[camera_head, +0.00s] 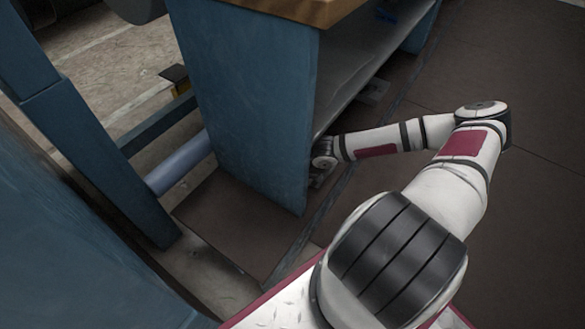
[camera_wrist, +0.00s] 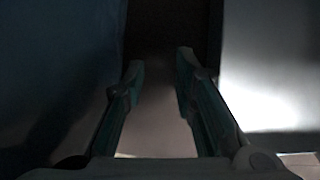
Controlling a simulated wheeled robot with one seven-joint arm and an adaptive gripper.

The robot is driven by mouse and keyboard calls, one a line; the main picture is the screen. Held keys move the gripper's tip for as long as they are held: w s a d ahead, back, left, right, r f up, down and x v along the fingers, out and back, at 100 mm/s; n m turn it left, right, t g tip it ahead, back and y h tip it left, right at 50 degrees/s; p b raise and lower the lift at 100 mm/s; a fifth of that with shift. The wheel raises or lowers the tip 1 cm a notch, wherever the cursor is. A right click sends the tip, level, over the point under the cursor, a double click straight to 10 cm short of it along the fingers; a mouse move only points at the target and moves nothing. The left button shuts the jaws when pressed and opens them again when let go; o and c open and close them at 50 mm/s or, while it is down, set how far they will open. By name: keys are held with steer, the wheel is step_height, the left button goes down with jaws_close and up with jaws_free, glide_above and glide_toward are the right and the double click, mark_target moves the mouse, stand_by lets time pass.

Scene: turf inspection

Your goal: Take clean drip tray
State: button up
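I cannot pick out a drip tray for certain in either view. My gripper (camera_wrist: 160,64) is open in the wrist view, its two dark fingers apart with nothing visibly held between them. A dim brownish surface shows between and beyond the fingers. In the head view my arm reaches left and low to the blue bench's end panel (camera_head: 245,95). The gripper itself is mostly hidden behind that panel's edge, under the grey shelf (camera_head: 365,55).
The bench has a wooden top (camera_head: 290,8). In the wrist view a dark blue wall (camera_wrist: 60,70) stands close on the left, and a brightly lit pale surface (camera_wrist: 270,75) is on the right. Brown floor (camera_head: 530,75) lies open at right in the head view.

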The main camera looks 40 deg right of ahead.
steer(key=shift+s+a+r, duration=0.1)
steer(key=shift+a+r, duration=0.05)
steer(key=shift+a, duration=0.15)
